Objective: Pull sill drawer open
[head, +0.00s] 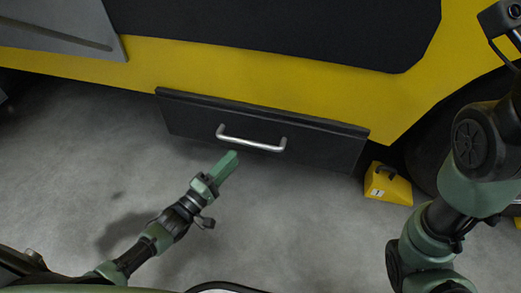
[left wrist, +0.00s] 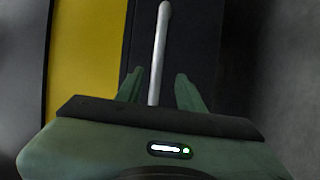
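The sill drawer (head: 190,122) is a dark front panel under the yellow vehicle side in the head view. A thin ledge runs along its top; I see no clear gap behind it. Its silver bar handle (head: 250,141) crosses the middle of the front. My left gripper (head: 232,156) is just below the handle's left half in the head view. In the left wrist view, the handle (left wrist: 160,50) runs lengthwise between the two spread fingers (left wrist: 158,88), with space on both sides. The gripper is open and holds nothing. My right arm shows at the right; its fingers are out of view.
A yellow wheel chock (head: 395,189) with a dark handle stands on the floor right of the drawer, near a dark tyre (head: 432,150). The yellow vehicle body (head: 270,77) is above. The grey concrete floor (head: 290,220) in front of the drawer is clear.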

